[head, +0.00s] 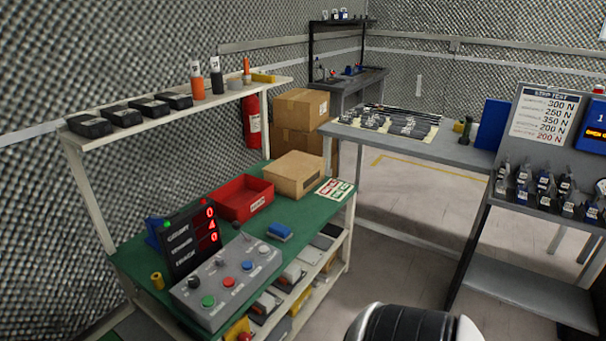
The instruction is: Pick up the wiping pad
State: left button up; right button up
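A small blue block-like item (279,232) lies on the green top of the workbench (155,292), near its front right edge. It looks like the wiping pad, but it is too small to be certain. It lies just behind and right of the grey button panel and in front of the red bin. Nothing is holding it. Neither my left nor my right gripper shows in the head view. A black and white rounded part of my own body shows at the bottom edge.
Around the blue item stand the grey button panel (224,280), a display with red digits (190,240), a red bin (241,198) and a cardboard box (293,175). A shelf (220,95) overhangs the bench's back. Open floor (385,255) lies right of the bench.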

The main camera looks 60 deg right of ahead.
aim_at(279, 232)
jog(key=z, duration=1.8)
jog(key=i+l+u, duration=0.15)
jog(key=u, duration=0.3)
jog(key=i+l+u, duration=0.1)
jog(key=u, duration=0.35)
jog(key=l+u, duration=0.4)
jog(key=i+l+u, duration=0.1)
jog(key=l+u, duration=0.15)
jog(key=u, duration=0.2)
